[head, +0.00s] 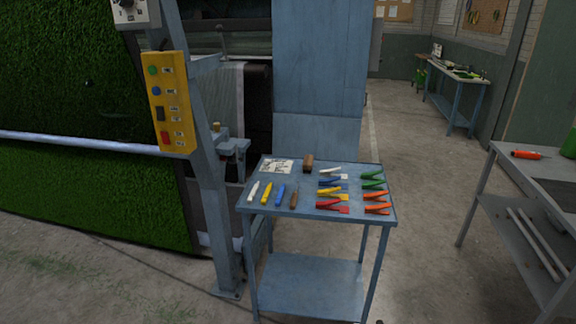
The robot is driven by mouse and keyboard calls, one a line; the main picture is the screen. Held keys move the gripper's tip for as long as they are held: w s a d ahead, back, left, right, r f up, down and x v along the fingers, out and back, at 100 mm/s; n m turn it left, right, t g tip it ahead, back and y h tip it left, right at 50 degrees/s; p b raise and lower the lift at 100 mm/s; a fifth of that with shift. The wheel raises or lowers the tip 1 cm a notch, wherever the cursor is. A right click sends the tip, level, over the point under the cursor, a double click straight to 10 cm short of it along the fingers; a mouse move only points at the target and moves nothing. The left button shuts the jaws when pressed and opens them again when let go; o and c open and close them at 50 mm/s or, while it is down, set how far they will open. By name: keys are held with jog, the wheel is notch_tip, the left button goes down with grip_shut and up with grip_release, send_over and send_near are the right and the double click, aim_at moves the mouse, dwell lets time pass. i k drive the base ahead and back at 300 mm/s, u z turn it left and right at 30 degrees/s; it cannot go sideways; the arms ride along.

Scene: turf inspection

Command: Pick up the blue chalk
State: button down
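The blue chalk (280,195) lies on the top of a small blue-grey metal cart (310,174), towards its front left. It is a short stick, between a yellow chalk (266,193) on its left and a brown stick (294,199) on its right. A white chalk (254,191) lies at the far left of this row. Nothing covers the blue chalk. My gripper does not show in the head view.
Several coloured clamps (375,184) fill the cart's right side; a card (276,166) and brown block (308,163) lie at the back. A post with a yellow button panel (168,102) stands left of the cart. A workbench (532,163) is at right, with clear floor between.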

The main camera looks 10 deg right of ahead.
aim_at(280, 196)
jog(key=u, duration=0.1)
jog(key=i, duration=0.95)
jog(key=z, duration=0.05)
